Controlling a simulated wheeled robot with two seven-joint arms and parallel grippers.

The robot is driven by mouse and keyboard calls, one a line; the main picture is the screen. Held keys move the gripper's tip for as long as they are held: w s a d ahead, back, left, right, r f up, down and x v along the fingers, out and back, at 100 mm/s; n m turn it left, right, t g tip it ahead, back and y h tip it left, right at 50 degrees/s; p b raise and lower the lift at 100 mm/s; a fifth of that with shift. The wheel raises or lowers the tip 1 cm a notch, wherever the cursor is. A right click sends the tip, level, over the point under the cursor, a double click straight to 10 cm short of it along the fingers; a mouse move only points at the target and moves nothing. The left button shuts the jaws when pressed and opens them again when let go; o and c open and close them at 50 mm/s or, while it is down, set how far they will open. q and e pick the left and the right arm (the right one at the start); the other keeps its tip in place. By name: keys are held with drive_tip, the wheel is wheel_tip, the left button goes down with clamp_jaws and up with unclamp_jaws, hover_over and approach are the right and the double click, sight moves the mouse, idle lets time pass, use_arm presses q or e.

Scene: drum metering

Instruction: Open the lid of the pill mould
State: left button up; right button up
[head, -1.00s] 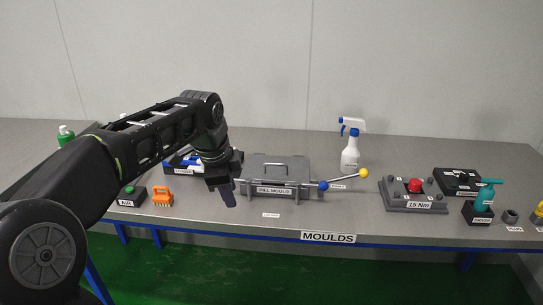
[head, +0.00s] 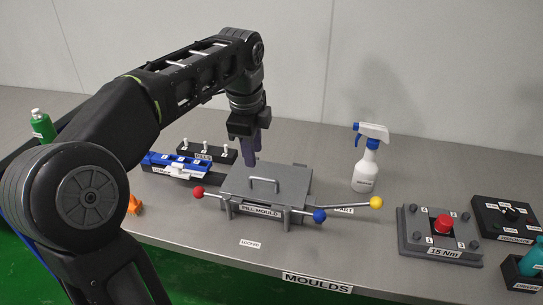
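The grey pill mould (head: 240,208) stands on the table in the middle of the head view. Its flat lid (head: 291,180) lies shut and has a raised handle (head: 263,181) on top. Rods run along its front, with a red ball (head: 198,192) at the left, a blue ball (head: 320,216) at the front right and a yellow ball (head: 376,202) further right. My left gripper (head: 250,160) points down near the lid's back left part, behind the handle in the picture, apparently not touching it. Its fingers overlap from this angle, so their gap is unclear. My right gripper is out of view.
A blue device (head: 178,162) and a black rack of white pegs (head: 207,151) stand left of the mould. A spray bottle (head: 367,160) stands behind right. A grey block with a red knob (head: 442,224) is at the right.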

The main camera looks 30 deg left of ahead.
sight(256, 177)
use_arm(q)
drive_tip(key=shift+s+r, duration=0.15)
drive_tip(key=shift+w+a+f, duration=0.1)
drive_tip(key=shift+w+f, duration=0.15)
drive_tip(key=shift+f, duration=1.05)
drive_tip(key=shift+w+a+f, duration=0.1)
drive_tip(key=shift+w+f, duration=0.15)
drive_tip(key=shift+f, duration=1.05)
drive_tip(key=shift+w+a+f, duration=0.1)
drive_tip(key=shift+w+f, duration=0.15)
drive_tip(key=shift+f, duration=1.05)
clamp_jaws()
